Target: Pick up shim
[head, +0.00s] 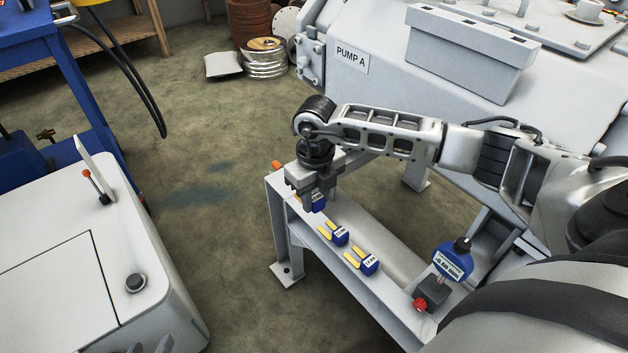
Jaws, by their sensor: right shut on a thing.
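My right gripper (310,203) reaches in from the right and points down at the far end of a grey steel bench frame. It is shut on a blue shim (319,205), which is mostly hidden by the fingers. I cannot tell whether that shim touches the ledge. Two more shims, blue with yellow parts, lie on the ledge nearer to me: a middle shim (338,235) and a near shim (368,265). My left gripper is not in view.
The grey frame's ledge (317,247) also carries a blue-labelled gauge (452,262) on a dark block with a red knob (420,304). The pump housing (375,60) marked PUMP A stands behind. A white cabinet (60,250) is at left, with open floor between.

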